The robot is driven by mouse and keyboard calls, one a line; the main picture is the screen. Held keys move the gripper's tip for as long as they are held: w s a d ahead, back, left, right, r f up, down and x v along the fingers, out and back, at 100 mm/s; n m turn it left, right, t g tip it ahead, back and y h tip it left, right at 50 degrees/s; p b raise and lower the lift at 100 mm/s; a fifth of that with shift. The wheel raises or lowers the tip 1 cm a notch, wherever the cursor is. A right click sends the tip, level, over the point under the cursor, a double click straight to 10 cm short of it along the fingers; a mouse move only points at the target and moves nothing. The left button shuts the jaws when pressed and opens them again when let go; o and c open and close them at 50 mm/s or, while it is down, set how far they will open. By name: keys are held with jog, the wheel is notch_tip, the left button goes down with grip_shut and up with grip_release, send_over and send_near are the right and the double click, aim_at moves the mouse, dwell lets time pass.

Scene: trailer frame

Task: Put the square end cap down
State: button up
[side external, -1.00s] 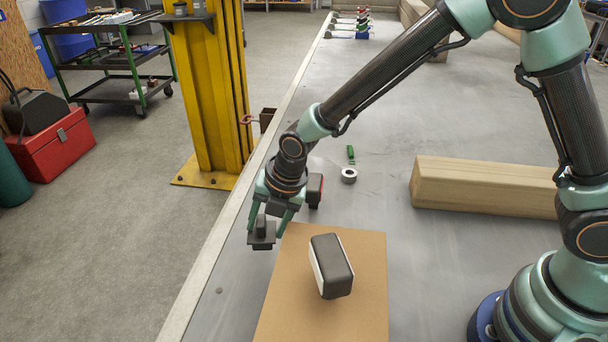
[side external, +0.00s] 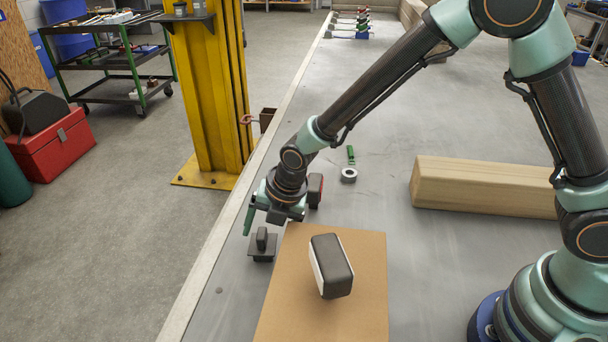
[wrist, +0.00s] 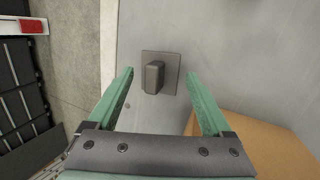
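The square end cap (side external: 262,249) is a dark square plate with a raised block on top. It lies flat on the grey table, block up, near the table's left edge and beside the brown board. My gripper (side external: 268,222) is just above it, with its green fingers spread and empty. In the wrist view the end cap (wrist: 169,88) shows between the open fingers of my gripper (wrist: 160,76), with a gap on each side. In the side view one finger is mostly hidden behind the wrist.
A brown board (side external: 310,312) bears a dark and white block (side external: 331,266) just right of the cap. A dark and red object (side external: 315,190), a grey ring (side external: 349,175) and a wooden beam (side external: 485,186) are farther back. A yellow post (side external: 208,100) stands beyond the table edge.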

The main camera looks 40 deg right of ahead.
jog(key=shift+r, duration=0.1)
jog(key=shift+r, duration=0.3)
jog(key=v, duration=1.1)
jog(key=s+d+r+m, duration=0.3)
jog(key=d+m, duration=0.4)
jog(key=m, duration=0.2)
jog(key=s+d+r+m+t+h, duration=0.1)
jog(key=s+d+r+m, duration=0.2)
jog(key=d+m, duration=0.4)
jog(key=s+d+r+m+t, duration=0.1)
jog(key=s+d+r+m, duration=0.2)
jog(key=d+m, duration=0.3)
jog(key=s+m, duration=0.1)
jog(key=m, duration=0.4)
jog(key=shift+s+d+r+m+h, duration=0.35)
jog(key=shift+d+m+h, duration=0.05)
